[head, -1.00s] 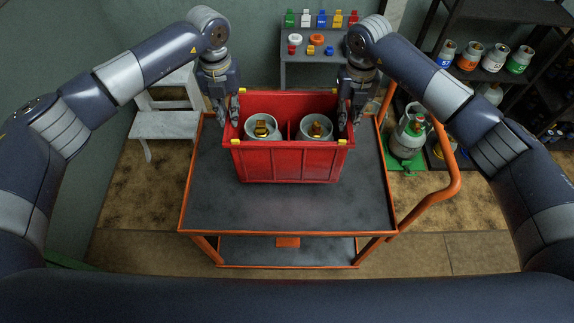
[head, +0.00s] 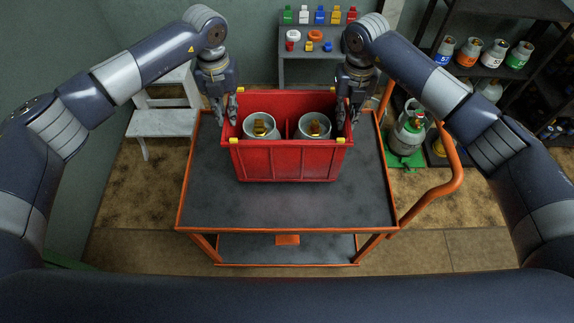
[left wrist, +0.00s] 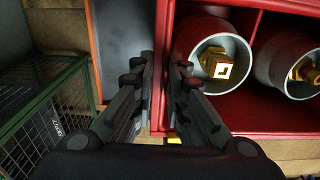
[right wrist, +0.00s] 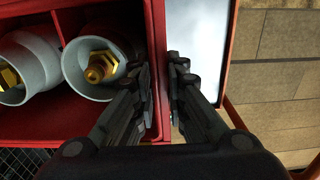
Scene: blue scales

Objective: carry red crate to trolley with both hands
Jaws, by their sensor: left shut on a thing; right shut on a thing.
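The red crate (head: 287,162) is upright over the dark top of the orange-framed trolley (head: 290,212), towards its far side. I cannot tell whether its base touches the top. It holds two gas cylinders (head: 262,128) with brass valves, one in each compartment. My left gripper (head: 227,112) is shut on the crate's left wall, which shows between its fingers in the left wrist view (left wrist: 165,65). My right gripper (head: 347,118) is shut on the right wall, also seen in the right wrist view (right wrist: 158,60).
A grey shelf (head: 318,55) with small coloured items stands behind the trolley. A white step stool (head: 165,122) is at left. A dark rack (head: 480,75) with several cylinders is at right, with a cylinder on a green base (head: 406,135) near the trolley's orange handle (head: 455,180).

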